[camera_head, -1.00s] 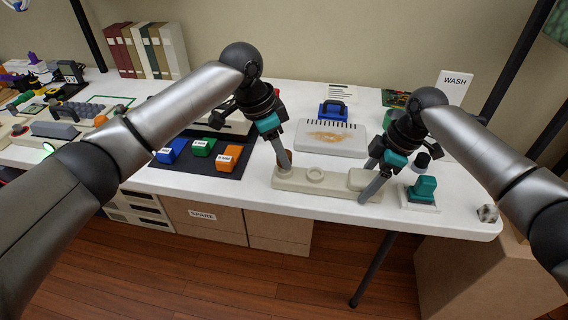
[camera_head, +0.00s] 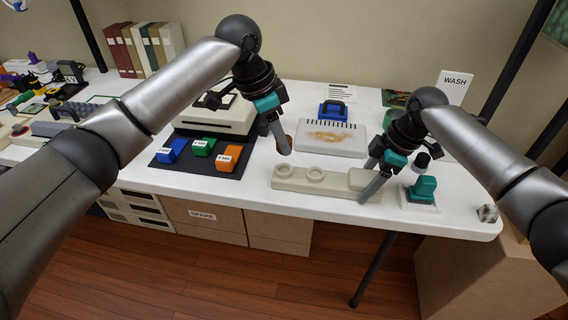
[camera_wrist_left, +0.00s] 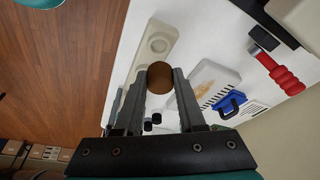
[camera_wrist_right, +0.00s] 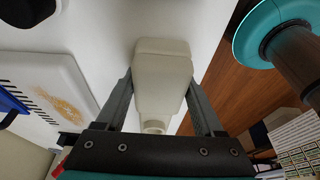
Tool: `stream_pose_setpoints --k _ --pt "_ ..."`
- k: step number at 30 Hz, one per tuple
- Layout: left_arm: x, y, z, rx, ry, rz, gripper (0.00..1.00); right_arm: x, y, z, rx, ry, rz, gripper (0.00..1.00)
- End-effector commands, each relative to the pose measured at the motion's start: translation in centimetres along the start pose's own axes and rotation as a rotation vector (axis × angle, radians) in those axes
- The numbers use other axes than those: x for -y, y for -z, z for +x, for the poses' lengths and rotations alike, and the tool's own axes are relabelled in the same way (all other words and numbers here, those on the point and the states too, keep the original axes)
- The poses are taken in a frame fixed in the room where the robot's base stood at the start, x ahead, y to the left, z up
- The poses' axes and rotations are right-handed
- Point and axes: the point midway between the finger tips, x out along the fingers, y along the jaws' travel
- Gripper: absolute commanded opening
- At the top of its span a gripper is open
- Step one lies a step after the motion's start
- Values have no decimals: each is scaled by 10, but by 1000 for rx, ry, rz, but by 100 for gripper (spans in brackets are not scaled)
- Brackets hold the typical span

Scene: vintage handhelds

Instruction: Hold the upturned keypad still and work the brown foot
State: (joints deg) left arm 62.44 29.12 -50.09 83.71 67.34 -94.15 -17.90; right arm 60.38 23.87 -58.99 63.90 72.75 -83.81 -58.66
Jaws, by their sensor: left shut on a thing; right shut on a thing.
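The upturned keypad (camera_head: 335,187) is a long cream bar lying on the white table, with two round rings on top and a raised block at its right end. My right gripper (camera_head: 370,190) is shut on that block; in the right wrist view its fingers lie on either side of the keypad (camera_wrist_right: 162,75). My left gripper (camera_head: 282,148) is shut on the brown foot (camera_wrist_left: 160,77), a round brown piece between its fingertips. The foot is held above the keypad's left end, apart from it. The left ring (camera_head: 283,169) is uncovered and looks empty.
A teal-topped block (camera_head: 423,189) stands right of the keypad. Behind are a stained pale board (camera_head: 328,139), a blue item (camera_head: 333,111) and a WASH sign (camera_head: 454,86). Blue, green and orange (camera_head: 228,158) labelled blocks sit on a dark mat to the left. The table's front edge is close.

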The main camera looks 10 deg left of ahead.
Motion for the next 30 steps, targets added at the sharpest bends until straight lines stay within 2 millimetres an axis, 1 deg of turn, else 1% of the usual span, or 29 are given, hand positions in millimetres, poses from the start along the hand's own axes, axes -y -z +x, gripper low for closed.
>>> stream_pose_setpoints --k 7,17,24,25,30 --pt "0 2 -3 -1 1 1 0 0 1 -1 -2 -1 -1 0" --pt "0 7 -20 -1 1 1 0 0 1 -1 -2 -1 0 0" --pt "0 7 -21 0 0 0 0 0 1 -1 -2 -1 0 0" --pt "0 7 -21 0 0 1 0 0 1 -1 -2 -1 0 73" --pt "0 6 -21 0 0 0 0 0 0 0 -1 -1 0 92"
